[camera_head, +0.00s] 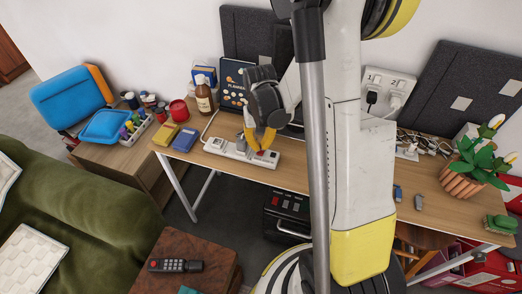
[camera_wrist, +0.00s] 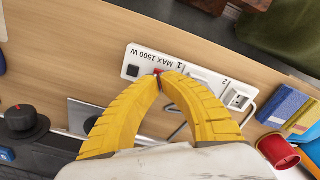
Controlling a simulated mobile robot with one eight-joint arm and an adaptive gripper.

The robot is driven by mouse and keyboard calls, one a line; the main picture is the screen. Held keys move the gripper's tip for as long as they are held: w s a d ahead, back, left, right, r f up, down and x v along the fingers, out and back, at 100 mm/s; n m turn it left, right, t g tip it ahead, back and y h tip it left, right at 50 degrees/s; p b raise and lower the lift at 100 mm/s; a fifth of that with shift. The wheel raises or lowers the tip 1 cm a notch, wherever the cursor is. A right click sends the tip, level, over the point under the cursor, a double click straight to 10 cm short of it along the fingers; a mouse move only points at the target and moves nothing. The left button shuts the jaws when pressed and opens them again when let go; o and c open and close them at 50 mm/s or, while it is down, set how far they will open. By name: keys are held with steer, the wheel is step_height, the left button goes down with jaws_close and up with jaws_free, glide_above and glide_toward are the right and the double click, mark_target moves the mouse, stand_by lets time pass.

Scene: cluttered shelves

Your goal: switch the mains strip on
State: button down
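The white mains strip (camera_head: 222,147) lies on the wooden table in the camera_head view. In the camera_wrist view the strip (camera_wrist: 147,59) is marked "MAX 1500 W" and has numbered sockets. A small red switch (camera_wrist: 157,72) on it shows just beyond my fingertips, partly hidden by them; it also shows in the camera_head view (camera_head: 261,153). My gripper (camera_wrist: 161,79) has its two yellow fingers closed tip to tip with nothing between them. The tips are at the switch; I cannot tell whether they touch it. In the camera_head view my gripper (camera_head: 262,148) is over the strip's right end.
A white plug (camera_wrist: 239,98) sits in socket 2. A wall outlet (camera_head: 387,82), tangled cables and a potted plant (camera_head: 473,165) are to the right.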

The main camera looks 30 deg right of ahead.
mark_target(260, 153)
steer(key=shift+f+b, duration=1.05)
steer(key=shift+f, duration=0.4)
stand_by(0.4)
steer(key=shift+r, duration=0.1)
steer(key=shift+r+p, duration=2.55)
steer(key=shift+r, duration=0.95)
steer(key=s+a+r+n+t, duration=0.1)
steer(key=s+a+r+t, duration=0.1)
steer(key=r, duration=0.4)
steer(key=s+a+r+n+t, duration=0.2)
steer(key=s+a+r, duration=0.3)
steer(key=a+r, duration=0.1)
steer(key=s+a+r+n+t, duration=0.1)
steer(key=s+a+r+t, duration=0.2)
steer(key=s+a+r, duration=0.1)
step_height(260, 153, up, 3)
steer(key=shift+a+f, duration=0.15)
steer(key=shift+a, duration=0.6)
